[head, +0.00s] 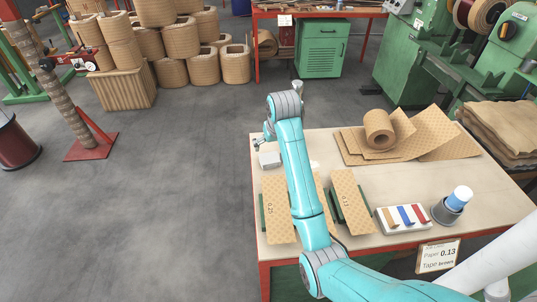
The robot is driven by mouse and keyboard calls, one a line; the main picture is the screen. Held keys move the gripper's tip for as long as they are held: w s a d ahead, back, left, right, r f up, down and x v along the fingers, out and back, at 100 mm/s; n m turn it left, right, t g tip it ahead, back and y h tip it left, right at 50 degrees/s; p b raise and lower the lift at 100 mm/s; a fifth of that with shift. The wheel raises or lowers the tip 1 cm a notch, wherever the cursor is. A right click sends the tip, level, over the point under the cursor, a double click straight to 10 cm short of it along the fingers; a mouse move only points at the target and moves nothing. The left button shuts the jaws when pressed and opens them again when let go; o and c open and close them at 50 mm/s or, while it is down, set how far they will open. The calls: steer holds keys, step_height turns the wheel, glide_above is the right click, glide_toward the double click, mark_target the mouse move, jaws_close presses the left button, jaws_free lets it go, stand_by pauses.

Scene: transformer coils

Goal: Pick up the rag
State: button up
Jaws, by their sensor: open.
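My gripper (258,146) is small in the head view, at the far left edge of the worktable (375,180). It appears open and empty, above a small light grey item (270,160) that lies at that edge. I cannot tell whether this item is the rag or a block. A pale scrap (314,165) shows just right of my arm, partly hidden by it. No other thing is clearly a rag. My arm crosses the left half of the table and hides part of it.
Two patterned boards (277,208) (352,202) lie on the table. A tray with coloured pieces (404,218) and a cup with a blue-white roll (452,205) stand at the right. Brown sheets (435,132) and a paper roll (379,129) lie at the back.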

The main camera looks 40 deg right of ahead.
glide_above(270, 158)
steer(key=s, duration=0.2)
steer(key=f, duration=0.4)
steer(key=shift+w+a+f, duration=0.25)
steer(key=shift+a+f, duration=0.05)
steer(key=x, duration=0.4)
steer(key=shift+s+a+f, duration=0.1)
steer(key=shift+s+a, duration=0.1)
steer(key=shift+s, duration=0.1)
steer(key=shift+w+d+f, duration=0.1)
steer(key=shift+w+f, duration=0.15)
steer(key=shift+f, duration=0.3)
steer(key=c, duration=0.9)
